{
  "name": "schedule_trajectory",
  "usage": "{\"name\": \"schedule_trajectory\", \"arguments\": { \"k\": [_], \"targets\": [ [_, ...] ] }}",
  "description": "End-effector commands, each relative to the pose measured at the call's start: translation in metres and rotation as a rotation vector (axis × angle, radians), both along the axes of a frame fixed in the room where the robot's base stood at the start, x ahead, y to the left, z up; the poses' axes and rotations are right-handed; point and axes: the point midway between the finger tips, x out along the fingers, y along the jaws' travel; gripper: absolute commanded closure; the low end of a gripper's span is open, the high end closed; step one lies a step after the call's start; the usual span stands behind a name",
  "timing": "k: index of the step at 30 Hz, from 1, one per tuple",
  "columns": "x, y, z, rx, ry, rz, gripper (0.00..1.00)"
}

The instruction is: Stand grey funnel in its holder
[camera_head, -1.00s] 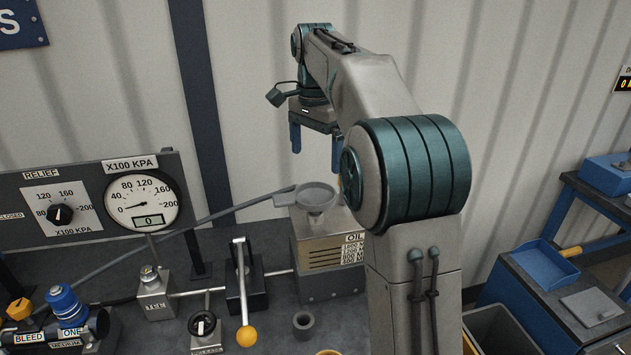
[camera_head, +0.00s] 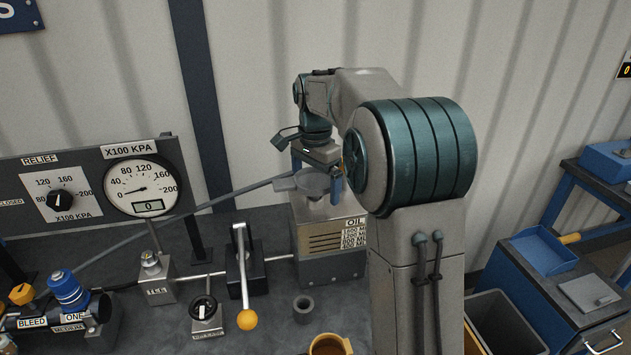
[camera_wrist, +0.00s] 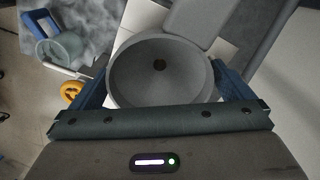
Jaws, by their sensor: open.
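The grey funnel (camera_head: 313,181) sits upright on top of the oil box, with a flat tab pointing left. In the wrist view its round bowl (camera_wrist: 160,72) faces me, with a dark hole at the bottom. My gripper (camera_head: 317,180) is over the oil box, pointing down. Its blue fingers stand on either side of the funnel bowl; I cannot tell if they touch it. The gripper is open. A short grey hollow cylinder (camera_head: 303,309), which may be the holder, stands on the bench in front of the oil box.
The oil box (camera_head: 330,240) stands at the back of the bench. Left of it are a lever with a yellow knob (camera_head: 246,320), a tee block (camera_head: 154,277) and the pressure gauge (camera_head: 141,188). An orange mug (camera_head: 328,346) is at the front. A grey hose (camera_head: 222,199) runs behind.

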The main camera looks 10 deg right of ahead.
Motion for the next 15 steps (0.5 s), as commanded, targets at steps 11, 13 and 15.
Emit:
{"name": "schedule_trajectory", "arguments": {
  "k": [11,13,15],
  "targets": [
    [0.0001,-0.0001,0.0005,0.0,0.0,0.0,0.44],
    [0.0,0.0,0.0005,0.0,0.0,0.0,0.44],
    [0.0,0.0,0.0012,0.0,0.0,0.0,0.44]
  ]
}}
